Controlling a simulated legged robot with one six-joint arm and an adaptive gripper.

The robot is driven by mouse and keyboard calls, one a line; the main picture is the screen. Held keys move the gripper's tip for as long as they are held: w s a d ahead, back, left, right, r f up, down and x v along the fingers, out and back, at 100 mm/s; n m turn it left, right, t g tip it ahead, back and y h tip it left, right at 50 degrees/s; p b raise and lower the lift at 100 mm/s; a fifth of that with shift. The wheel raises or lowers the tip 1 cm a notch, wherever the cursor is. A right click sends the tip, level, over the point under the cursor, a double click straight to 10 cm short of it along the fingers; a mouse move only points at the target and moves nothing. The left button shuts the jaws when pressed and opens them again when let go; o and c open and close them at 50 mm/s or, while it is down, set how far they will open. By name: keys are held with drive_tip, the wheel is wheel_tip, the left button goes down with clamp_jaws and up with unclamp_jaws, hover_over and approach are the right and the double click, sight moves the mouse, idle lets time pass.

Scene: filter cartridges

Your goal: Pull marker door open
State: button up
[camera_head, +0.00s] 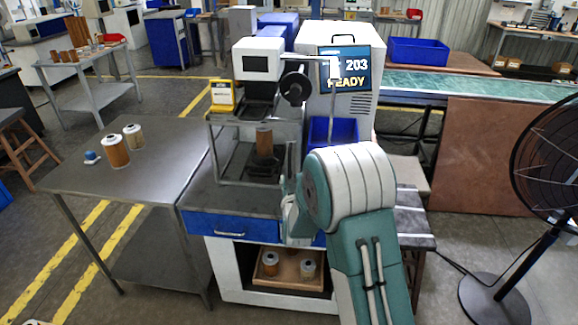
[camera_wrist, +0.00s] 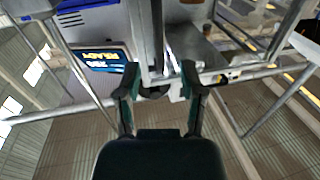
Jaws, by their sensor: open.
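The marker (camera_head: 262,85) stands on the workbench, with a grey metal frame (camera_head: 213,150) around its lower part. An orange-brown cartridge (camera_head: 264,140) stands upright inside under the head. I cannot tell clearly which bars belong to the door, or whether it stands ajar. My gripper (camera_wrist: 159,76) shows in the wrist view with its two fingers apart. Pale metal bars (camera_wrist: 143,45) pass just beyond and between the fingertips; whether they touch cannot be told. In the head view my arm hides most of the gripper and the frame's right side.
The screen (camera_head: 345,72) behind the marker reads "203 READY". A wooden tray (camera_head: 291,282) holds cartridges below the bench. A blue bin (camera_head: 333,131) and a fan (camera_head: 545,150) are at right.

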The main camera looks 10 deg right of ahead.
sight(290, 166)
drive_tip(key=w, duration=0.5)
drive_tip(key=w+d, duration=0.1)
drive_tip(key=w, duration=0.1)
drive_tip(key=shift+w, duration=0.25)
clamp_jaws()
